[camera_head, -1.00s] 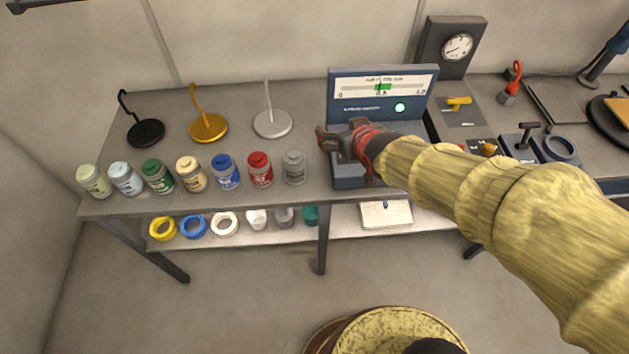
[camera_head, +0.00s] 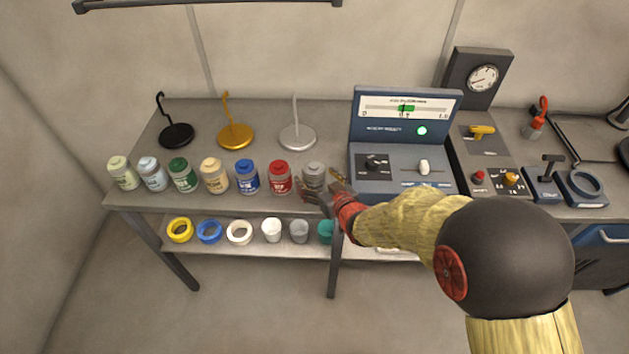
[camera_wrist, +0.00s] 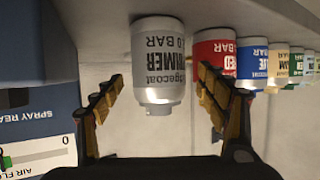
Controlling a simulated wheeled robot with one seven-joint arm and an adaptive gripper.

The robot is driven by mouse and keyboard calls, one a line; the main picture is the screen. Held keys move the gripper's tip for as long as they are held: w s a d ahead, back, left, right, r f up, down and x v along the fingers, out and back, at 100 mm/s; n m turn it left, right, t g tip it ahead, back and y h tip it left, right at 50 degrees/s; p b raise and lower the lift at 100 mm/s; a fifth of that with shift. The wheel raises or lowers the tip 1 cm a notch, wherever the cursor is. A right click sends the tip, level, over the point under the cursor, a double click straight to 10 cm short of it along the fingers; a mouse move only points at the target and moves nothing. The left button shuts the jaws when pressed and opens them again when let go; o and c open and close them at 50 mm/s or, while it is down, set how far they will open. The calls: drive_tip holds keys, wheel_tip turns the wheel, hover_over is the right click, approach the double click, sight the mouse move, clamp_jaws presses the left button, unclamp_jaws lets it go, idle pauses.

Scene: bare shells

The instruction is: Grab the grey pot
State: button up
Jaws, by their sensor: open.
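The grey pot (camera_head: 313,177) is the rightmost of a row of paint pots along the front of the table's top. In the wrist view the grey pot (camera_wrist: 157,60) has dark lettering ending in "UMER" and sits ahead of my gripper, between the lines of its fingers. My gripper (camera_head: 326,188) is at the front edge of the table, close to the grey pot and partly in front of it. In the wrist view its two fingers (camera_wrist: 158,95) are spread wide. The right finger is close to the red pot (camera_wrist: 215,58); I cannot tell whether they touch.
The red pot (camera_head: 279,177) stands just left of the grey one, then the blue pot (camera_head: 247,176) and several more. A blue control unit (camera_head: 402,125) stands close on the right. Stands are behind; rings and cups are on the lower shelf.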

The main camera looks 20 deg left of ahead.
drive_tip(key=shift+x, duration=1.4)
drive_tip(key=shift+d+f, duration=0.1)
drive_tip(key=c, duration=0.3)
drive_tip(key=c, duration=1.3)
